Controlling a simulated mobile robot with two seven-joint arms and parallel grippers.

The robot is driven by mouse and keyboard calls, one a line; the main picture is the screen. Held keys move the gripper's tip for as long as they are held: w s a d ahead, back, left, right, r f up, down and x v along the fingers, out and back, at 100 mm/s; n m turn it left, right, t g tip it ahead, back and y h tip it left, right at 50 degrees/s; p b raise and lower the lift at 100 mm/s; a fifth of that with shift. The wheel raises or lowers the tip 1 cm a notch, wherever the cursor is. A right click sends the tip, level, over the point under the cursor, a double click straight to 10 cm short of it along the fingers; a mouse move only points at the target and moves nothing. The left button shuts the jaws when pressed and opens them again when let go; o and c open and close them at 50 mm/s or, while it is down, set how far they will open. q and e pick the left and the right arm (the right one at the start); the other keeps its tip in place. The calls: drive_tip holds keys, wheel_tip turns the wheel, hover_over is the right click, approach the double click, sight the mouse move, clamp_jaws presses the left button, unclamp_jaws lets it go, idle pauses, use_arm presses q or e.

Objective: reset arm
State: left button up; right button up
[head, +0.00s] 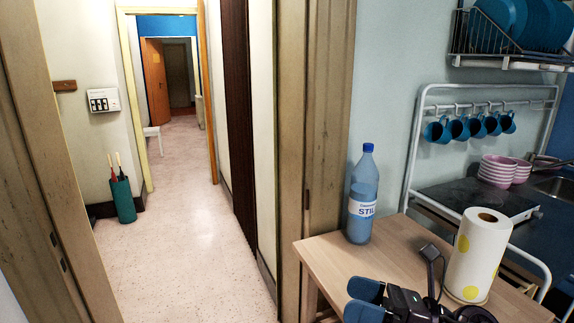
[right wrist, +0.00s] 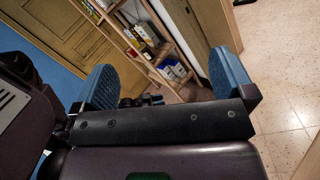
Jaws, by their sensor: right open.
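My right gripper (head: 365,300) shows at the bottom of the head view, in front of the wooden table. My left gripper is in neither view.
The wooden table (head: 335,262) holds a blue water bottle (head: 362,195) and a paper towel roll (head: 475,256) close to my right arm. A doorway and clear hallway floor (head: 185,235) lie left. A shelf (right wrist: 150,45) with boxes shows in the wrist view.

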drive_tip(key=d+f+m+t+h, duration=0.3)
drive_tip(key=d+m+h, duration=0.25)
drive_tip(key=m, duration=0.55)
drive_tip(key=s+d+f+m+t+h, duration=0.1)
drive_tip(key=d+f+m+t+h, duration=0.25)
drive_tip(key=m+h, duration=0.55)
drive_tip(key=d+f+m+t+h, duration=0.35)
drive_tip(key=d+m+h, duration=0.2)
drive_tip(key=m, duration=0.75)
drive_tip(key=s+d+f+m+g+y, duration=0.1)
drive_tip(key=s+f+m+g, duration=0.55)
drive_tip(key=s, duration=0.45)
drive_tip(key=s+d+f+m+g, duration=0.1)
drive_tip(key=s+f+m+g, duration=0.5)
drive_tip(key=s, duration=0.5)
drive_tip(key=w+f+n+t, duration=0.1)
drive_tip(key=w+f+t, duration=0.6)
drive_tip(key=f, duration=0.4)
drive_tip(key=shift+w+f+y, duration=0.25)
drive_tip(key=shift+f+y, duration=0.05)
drive_tip(key=shift+f, duration=0.05)
drive_tip(key=shift+a+n, duration=0.1)
drive_tip(key=shift+n, duration=0.15)
